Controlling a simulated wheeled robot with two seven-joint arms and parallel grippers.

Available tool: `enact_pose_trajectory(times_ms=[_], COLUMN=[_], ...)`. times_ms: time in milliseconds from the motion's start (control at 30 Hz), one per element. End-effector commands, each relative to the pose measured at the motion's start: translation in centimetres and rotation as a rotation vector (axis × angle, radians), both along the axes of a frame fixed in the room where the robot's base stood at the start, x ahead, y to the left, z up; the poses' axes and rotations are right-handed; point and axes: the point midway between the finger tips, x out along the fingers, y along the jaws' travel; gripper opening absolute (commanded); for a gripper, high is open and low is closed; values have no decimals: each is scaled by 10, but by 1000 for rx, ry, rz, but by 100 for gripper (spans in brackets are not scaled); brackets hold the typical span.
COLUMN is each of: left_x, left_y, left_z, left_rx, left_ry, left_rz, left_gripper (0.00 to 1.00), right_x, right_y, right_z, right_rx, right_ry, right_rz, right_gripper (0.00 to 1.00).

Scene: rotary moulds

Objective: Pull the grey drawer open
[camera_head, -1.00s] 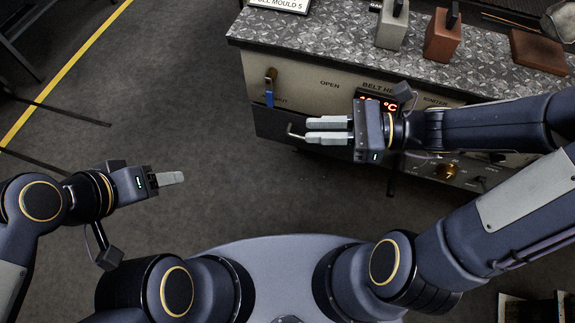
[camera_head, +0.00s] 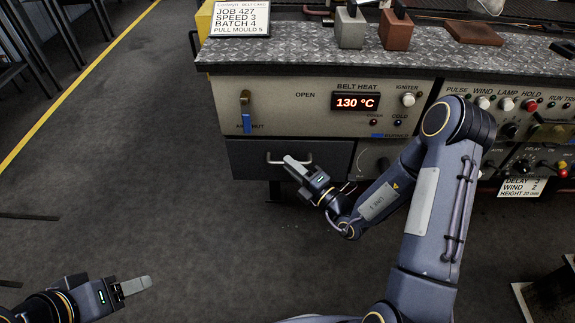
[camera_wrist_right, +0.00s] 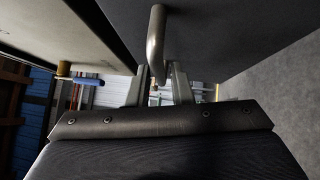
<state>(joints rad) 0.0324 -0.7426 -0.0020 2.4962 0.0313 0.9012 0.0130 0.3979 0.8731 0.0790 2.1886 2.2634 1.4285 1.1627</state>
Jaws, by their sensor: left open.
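The grey drawer (camera_head: 250,165) is a dark grey front low in the bench, under the cream control panel. It looks shut. Its metal bar handle (camera_head: 272,158) is at the middle of the front. My right gripper (camera_head: 291,163) is at the right part of the handle, pointing at the drawer. In the right wrist view the handle (camera_wrist_right: 156,35) comes down from the top edge, in line with the gap between the two fingers (camera_wrist_right: 160,82). The fingers look apart; I cannot tell whether they touch the handle. My left gripper (camera_head: 143,286) is empty over the floor, far from the drawer.
The metal worktop (camera_head: 285,50) holds a grey block (camera_head: 350,30) and a reddish block (camera_head: 396,33). The floor (camera_head: 150,190) before the drawer is clear.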

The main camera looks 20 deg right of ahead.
Motion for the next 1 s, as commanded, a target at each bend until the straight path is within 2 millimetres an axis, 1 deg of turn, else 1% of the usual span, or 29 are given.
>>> enact_pose_trajectory(times_ms=[33,100,200,467,600,633,1000], left_x=[0,0,0,0,0,0,0], left_y=[0,0,0,0,0,0,0], left_z=[-2,-3,-3,-3,-3,-3,-3], left_rx=[0,0,0,0,0,0,0], left_ry=[0,0,0,0,0,0,0], left_rz=[0,0,0,0,0,0,0], left_gripper=[59,59,59,59,59,59,59], right_x=[6,11,15,16,16,16,16], right_y=[4,7,9,9,9,9,8], right_z=[0,1,3,3,3,3,3], right_rx=[-1,-1,0,-1,-1,-1,-1], right_ry=[-3,-3,-1,0,0,0,0], right_rz=[2,2,0,0,0,0,1], right_gripper=[20,20,20,20,2,0,0])
